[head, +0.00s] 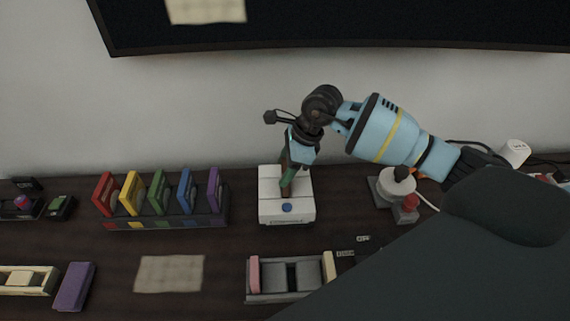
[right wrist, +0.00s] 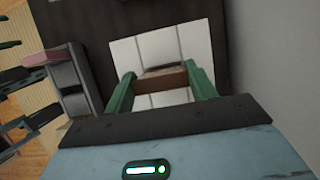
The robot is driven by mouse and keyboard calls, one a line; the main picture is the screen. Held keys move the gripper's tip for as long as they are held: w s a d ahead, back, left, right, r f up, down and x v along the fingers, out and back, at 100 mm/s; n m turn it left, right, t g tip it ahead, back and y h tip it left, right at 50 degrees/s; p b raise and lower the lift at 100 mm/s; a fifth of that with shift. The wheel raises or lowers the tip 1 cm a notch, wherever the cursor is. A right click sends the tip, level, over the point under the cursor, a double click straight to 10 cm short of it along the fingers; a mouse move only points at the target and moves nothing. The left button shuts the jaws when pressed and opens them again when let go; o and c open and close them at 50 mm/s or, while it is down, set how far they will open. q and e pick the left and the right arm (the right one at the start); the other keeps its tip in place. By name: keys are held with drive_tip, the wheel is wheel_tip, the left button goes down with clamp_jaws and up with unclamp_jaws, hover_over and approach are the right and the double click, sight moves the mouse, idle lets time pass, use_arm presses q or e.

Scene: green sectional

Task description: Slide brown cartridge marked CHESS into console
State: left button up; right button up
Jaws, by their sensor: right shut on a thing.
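The white console (head: 270,207) sits on the dark shelf below the wall screen, with a blue button on its front part. My right gripper (head: 289,172) points down over it, its green fingers shut on the brown cartridge (head: 287,187). The cartridge is upright, its lower end at the console's top. I cannot tell how far it sits in the slot. In the right wrist view the brown cartridge (right wrist: 163,79) lies between the two green fingers (right wrist: 162,88), over the white console (right wrist: 158,45). The CHESS marking is not readable. My left gripper is not in view.
A dark rack (head: 165,216) with several coloured cartridges stands left of the console. A joystick (head: 398,183) is to the right. A grey tray (head: 287,297) with a pink cartridge and a cream one is in front. A purple cartridge (head: 74,287) lies front left. A beige mat (head: 170,273) is clear.

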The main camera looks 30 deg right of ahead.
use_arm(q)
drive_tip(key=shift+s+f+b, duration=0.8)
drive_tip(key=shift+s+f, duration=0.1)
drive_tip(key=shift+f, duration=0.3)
use_arm(e)
drive_tip(key=shift+f, duration=1.9)
drive_tip(key=o, duration=1)
drive_tip(key=shift+o, duration=0.2)
drive_tip(key=shift+d+r, duration=0.1)
drive_tip(key=shift+r, duration=0.2)
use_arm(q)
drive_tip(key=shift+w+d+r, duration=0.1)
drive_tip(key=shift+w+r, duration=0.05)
use_arm(e)
drive_tip(key=v, duration=0.7)
drive_tip(key=shift+r, duration=0.15)
